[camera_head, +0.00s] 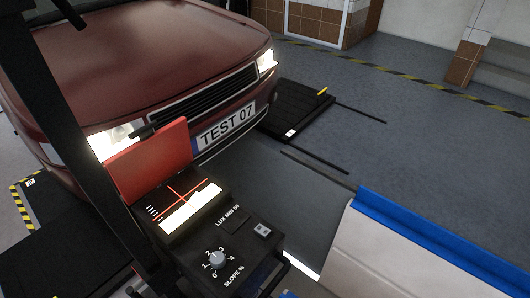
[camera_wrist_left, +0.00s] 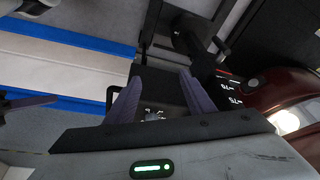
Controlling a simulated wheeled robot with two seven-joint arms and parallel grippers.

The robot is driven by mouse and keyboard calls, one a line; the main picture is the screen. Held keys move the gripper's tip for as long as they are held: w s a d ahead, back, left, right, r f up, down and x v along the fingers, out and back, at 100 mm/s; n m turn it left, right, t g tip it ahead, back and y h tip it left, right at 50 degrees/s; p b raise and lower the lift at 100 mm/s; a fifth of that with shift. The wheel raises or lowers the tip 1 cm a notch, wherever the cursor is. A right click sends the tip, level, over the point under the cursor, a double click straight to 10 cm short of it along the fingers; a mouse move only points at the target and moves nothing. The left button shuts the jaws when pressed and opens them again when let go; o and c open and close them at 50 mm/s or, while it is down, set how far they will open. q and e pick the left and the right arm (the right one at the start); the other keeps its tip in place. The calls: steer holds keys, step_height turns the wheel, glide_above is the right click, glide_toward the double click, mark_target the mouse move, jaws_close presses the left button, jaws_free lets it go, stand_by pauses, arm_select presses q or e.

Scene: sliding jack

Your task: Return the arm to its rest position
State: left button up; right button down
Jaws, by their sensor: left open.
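My left gripper (camera_wrist_left: 158,86) shows in the left wrist view, with its two grey-purple fingers spread apart and nothing held between them. A dark panel with a small light knob-like part (camera_wrist_left: 154,114) lies beyond and between the fingers. I cannot make out my left gripper in the head view. The headlight tester (camera_head: 237,222) stands at the lower middle of the head view, with a slope knob (camera_head: 217,258), a lit display (camera_head: 190,207) and a raised red flap (camera_head: 148,160).
A red car (camera_head: 150,55) with lit headlights stands behind the tester. A dark post (camera_head: 75,130) crosses the left of the head view. A white block with a blue edge (camera_head: 440,236) is at lower right. A black floor plate (camera_head: 300,108) lies beside the car. Grey floor beyond is open.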

arm_select(q)
steer(key=w+d+f+t+h, duration=0.1)
steer(key=d+f+t, duration=0.1)
steer(key=f, duration=0.4)
steer(key=w+d+f+t, duration=0.2)
steer(key=f+t, duration=0.1)
steer(key=f, duration=0.3)
steer(key=shift+f+h, duration=0.25)
steer(key=shift+h, duration=0.15)
stand_by(0.3)
